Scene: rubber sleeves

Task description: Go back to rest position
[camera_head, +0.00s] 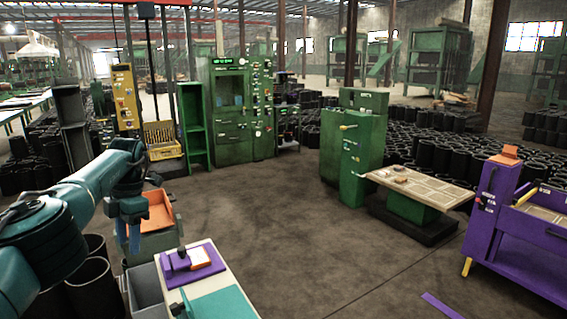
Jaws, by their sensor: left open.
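My left arm is teal and reaches in from the left edge, bent at the wrist. My left gripper (128,236) points down and is open, with blue fingers and nothing visible between them. It appears beside the orange tray (158,214) on a grey-green stand; I cannot tell whether they touch. My right gripper is out of view.
A small worktable (228,290) with a purple fixture (192,265) stands at the bottom. A grey bin (146,290) and black rubber sleeves (90,290) are beside it. A green machine (352,150), wooden-topped table (420,188) and purple bench (515,235) stand right. The middle floor is clear.

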